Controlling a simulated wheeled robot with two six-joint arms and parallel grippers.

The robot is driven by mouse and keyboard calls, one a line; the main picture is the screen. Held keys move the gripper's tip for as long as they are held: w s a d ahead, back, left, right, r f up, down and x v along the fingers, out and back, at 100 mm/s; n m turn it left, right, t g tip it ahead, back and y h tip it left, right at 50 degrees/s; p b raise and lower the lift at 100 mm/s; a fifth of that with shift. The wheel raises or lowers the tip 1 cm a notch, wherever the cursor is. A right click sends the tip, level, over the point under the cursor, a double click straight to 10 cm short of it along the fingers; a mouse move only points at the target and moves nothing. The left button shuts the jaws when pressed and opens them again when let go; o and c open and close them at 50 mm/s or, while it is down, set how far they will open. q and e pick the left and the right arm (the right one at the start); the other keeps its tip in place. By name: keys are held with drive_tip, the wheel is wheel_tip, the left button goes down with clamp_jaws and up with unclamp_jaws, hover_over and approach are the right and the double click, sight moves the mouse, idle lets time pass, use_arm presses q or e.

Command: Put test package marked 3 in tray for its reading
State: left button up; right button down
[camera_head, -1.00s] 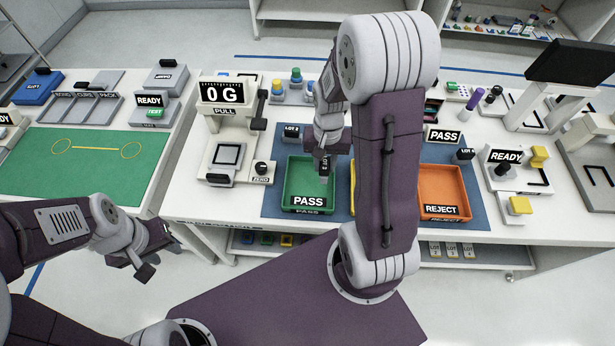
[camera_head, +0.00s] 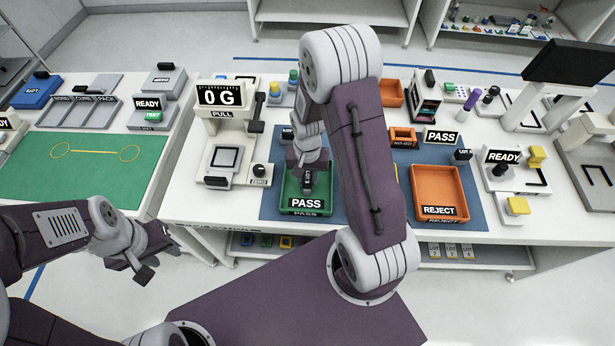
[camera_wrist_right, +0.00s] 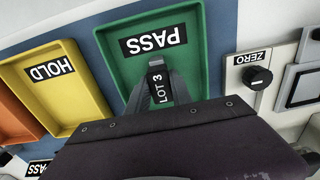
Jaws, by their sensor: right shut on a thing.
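The black test package labelled LOT 3 (camera_wrist_right: 160,85) is between the fingers of my right gripper (camera_wrist_right: 158,92), which is shut on it. In the head view my right gripper (camera_head: 308,184) is over the green PASS tray (camera_head: 284,200), low within its outline. Whether the package touches the tray floor I cannot tell. The green tray also shows in the wrist view (camera_wrist_right: 110,62), with no other package visible in it. The orange REJECT tray (camera_head: 463,192) looks empty. The tester display (camera_head: 221,96) reads 0 G. My left gripper (camera_head: 136,266) is open and empty, left of the bench.
The yellow HOLD tray (camera_wrist_right: 62,68) is beside the green one, mostly behind my right arm in the head view. Another PASS sign (camera_head: 441,137) stands behind the REJECT tray.

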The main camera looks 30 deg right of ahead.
sight(307, 178)
drive_tip(key=c, duration=1.1)
unclamp_jaws()
drive_tip(key=shift+c, duration=0.2)
drive_tip(key=shift+w, duration=0.1)
wheel_tip(307, 178, up, 12)
drive_tip(key=s+a+f+n+t, duration=0.1)
drive_tip(key=s+a+n, duration=0.3)
drive_tip(key=s+n, duration=0.2)
drive_tip(key=shift+s+a+p, duration=0.25)
drive_tip(key=shift+s+p, duration=0.05)
drive_tip(key=shift+s, duration=0.8)
